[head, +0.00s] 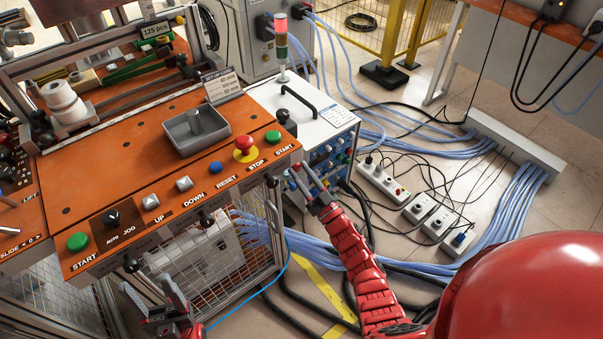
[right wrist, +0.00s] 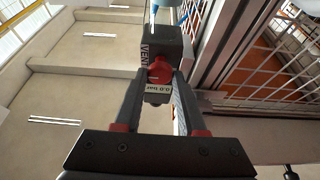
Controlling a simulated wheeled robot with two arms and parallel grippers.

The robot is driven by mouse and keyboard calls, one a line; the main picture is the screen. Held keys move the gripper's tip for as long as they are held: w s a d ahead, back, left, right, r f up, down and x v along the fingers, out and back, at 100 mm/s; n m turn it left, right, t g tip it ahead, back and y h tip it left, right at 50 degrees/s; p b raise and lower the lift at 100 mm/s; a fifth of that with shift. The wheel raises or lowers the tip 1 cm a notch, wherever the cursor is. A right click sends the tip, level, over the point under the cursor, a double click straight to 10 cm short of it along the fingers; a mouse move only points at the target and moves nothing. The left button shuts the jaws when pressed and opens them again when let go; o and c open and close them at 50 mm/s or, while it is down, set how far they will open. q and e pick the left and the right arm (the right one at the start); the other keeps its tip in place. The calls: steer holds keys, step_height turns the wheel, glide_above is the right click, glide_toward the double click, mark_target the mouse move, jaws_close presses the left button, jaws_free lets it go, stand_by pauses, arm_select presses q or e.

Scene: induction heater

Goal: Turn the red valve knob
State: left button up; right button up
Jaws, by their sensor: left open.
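The red valve knob (right wrist: 160,72) is on a dark block marked VENT (right wrist: 165,48) in the right wrist view, with a label reading 0.0 bar just below it. My right gripper (right wrist: 159,82) has one finger on each side of the knob, and the fingertips appear to touch its sides. My left gripper (head: 152,290) is open and empty, low in front of the console.
The orange console (head: 130,215) carries several push buttons and a grey tray (head: 196,128). A white cabinet (head: 310,105) stands behind my right gripper. Blue hoses and power strips (head: 395,195) lie on the floor to the right. A mesh guard (head: 190,265) is below the console.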

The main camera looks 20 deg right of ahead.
jaws_close()
steer(key=n+y+b, duration=0.1)
steer(key=n, duration=0.1)
steer(key=n+g+y+b, duration=0.1)
steer(key=n, duration=0.1)
steer(key=shift+f+n, duration=0.2)
steer(key=shift+n, duration=0.2)
steer(key=n+g+y+b, duration=0.1)
steer(key=n, duration=0.2)
steer(key=n+g+y+b, duration=0.1)
steer(key=n+b, duration=0.1)
steer(key=n, duration=0.1)
steer(key=shift+d+g, duration=0.15)
steer(key=shift+g, duration=0.15)
steer(key=n+g+b, duration=0.1)
steer(key=n, duration=0.2)
steer(key=n+g+y+b, duration=0.1)
steer(key=n, duration=0.3)
steer(key=shift+d+r+g+b, duration=0.15)
steer(key=shift+g+b, duration=0.15)
steer(key=shift+b, duration=0.1)
steer(key=shift+r+n+g+h+b, duration=0.15)
steer(key=shift+n+g+b, duration=0.3)
steer(key=shift+n, duration=0.7)
steer(key=shift+r+n+g+h+b, duration=0.15)
steer(key=shift+n+g+b, duration=0.25)
steer(key=shift+n, duration=0.75)
